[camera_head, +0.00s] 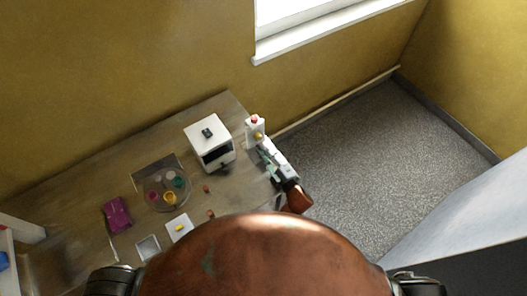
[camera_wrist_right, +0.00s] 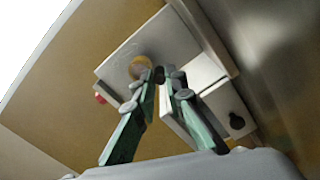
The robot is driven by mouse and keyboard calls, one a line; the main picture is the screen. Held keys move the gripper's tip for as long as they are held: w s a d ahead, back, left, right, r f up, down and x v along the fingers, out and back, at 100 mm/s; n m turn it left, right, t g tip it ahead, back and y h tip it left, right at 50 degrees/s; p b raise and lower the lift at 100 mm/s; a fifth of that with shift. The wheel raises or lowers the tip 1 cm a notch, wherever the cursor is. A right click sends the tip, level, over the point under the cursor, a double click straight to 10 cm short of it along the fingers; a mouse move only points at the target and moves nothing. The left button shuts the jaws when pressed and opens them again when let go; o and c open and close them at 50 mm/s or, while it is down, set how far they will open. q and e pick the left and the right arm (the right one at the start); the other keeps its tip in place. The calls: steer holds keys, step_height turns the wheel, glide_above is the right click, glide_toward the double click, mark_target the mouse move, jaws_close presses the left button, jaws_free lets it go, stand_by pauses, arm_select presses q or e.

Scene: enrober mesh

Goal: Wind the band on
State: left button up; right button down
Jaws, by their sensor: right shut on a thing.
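A white box-shaped machine (camera_head: 205,137) with a dark front opening stands at the back of the table. To its right is a small white upright unit (camera_head: 250,132) with a red button (camera_head: 255,118) on top and a brass-coloured knob (camera_head: 258,136) on its face. My right gripper (camera_head: 261,151) reaches this unit. In the right wrist view the green-fingered right gripper (camera_wrist_right: 161,76) has its tips at the round knob (camera_wrist_right: 139,66), shut on it, and they partly cover it. The red button shows at the left edge of the unit (camera_wrist_right: 120,62). My left gripper is not in view.
A clear round tray (camera_head: 150,192) with several coloured cups, a magenta packet (camera_head: 117,213), a white square plate (camera_head: 181,227) with a yellow piece, and a grey tray (camera_head: 148,248) lie on the table. Small brown pieces (camera_head: 207,188) lie nearby. Open floor is to the right.

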steer(key=c, duration=2)
jaws_free()
steer(key=shift+o, duration=0.2)
steer(key=shift+d, duration=0.1)
steer(key=v, duration=1.1)
steer(key=shift+s+d, duration=0.2)
steer(key=shift+s, duration=0.15)
